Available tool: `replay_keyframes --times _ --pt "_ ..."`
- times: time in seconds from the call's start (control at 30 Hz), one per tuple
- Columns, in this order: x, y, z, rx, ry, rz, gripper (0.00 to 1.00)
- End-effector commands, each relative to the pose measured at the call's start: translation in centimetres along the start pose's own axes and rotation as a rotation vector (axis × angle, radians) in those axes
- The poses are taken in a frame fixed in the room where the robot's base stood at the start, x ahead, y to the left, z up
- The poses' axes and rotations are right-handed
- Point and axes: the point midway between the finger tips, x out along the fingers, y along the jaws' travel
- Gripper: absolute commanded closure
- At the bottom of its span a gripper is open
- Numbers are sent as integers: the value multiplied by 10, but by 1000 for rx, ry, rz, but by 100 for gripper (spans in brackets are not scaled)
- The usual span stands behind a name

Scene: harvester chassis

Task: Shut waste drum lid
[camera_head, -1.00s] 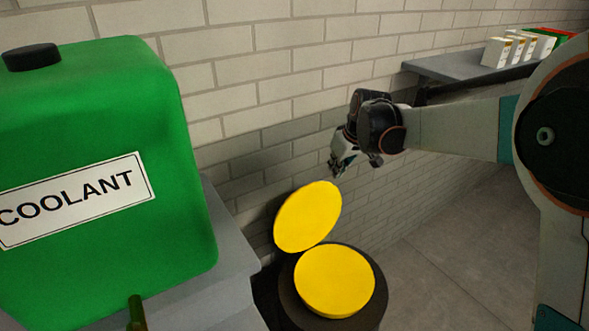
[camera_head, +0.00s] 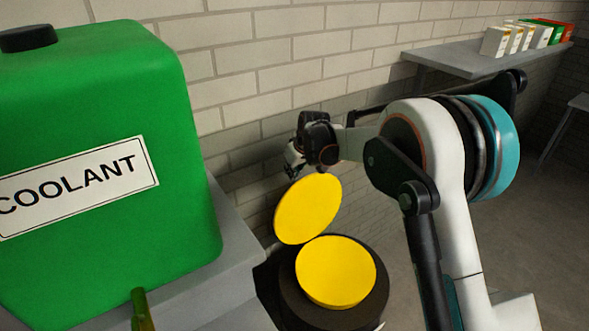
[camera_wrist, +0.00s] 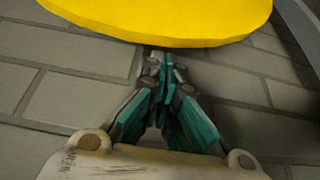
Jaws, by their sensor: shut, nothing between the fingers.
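The waste drum (camera_head: 374,305) is dark and round, with a yellow disc (camera_head: 335,272) on its top. Its yellow lid (camera_head: 308,208) stands open and tilted at the back left of the drum. My gripper (camera_head: 291,170) is just above and behind the lid's upper edge, near the brick wall, shut and empty. In the wrist view the shut fingers (camera_wrist: 160,60) point toward the edge of the yellow lid (camera_wrist: 165,18). I cannot tell whether they touch it.
A large green coolant container (camera_head: 105,90) stands on a grey surface (camera_head: 232,235) at the left, beside the drum. The brick wall (camera_head: 290,50) is close behind the lid. A grey shelf (camera_head: 455,60) with several boxes is at the back right. A green bottle neck (camera_head: 141,308) shows in front.

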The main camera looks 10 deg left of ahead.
Motion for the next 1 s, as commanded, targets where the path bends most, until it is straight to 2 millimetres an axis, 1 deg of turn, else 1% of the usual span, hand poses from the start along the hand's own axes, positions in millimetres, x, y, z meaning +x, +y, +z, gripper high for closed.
replay_keyframes --times 0.03,0.17,0.57,0.77,1.0 --pt "7 0 0 0 0 0 100" --pt "14 0 0 0 0 0 100" --pt "14 0 0 0 1 0 100" --pt "10 0 6 0 24 1 100" --pt "-4 0 22 2 101 1 100"
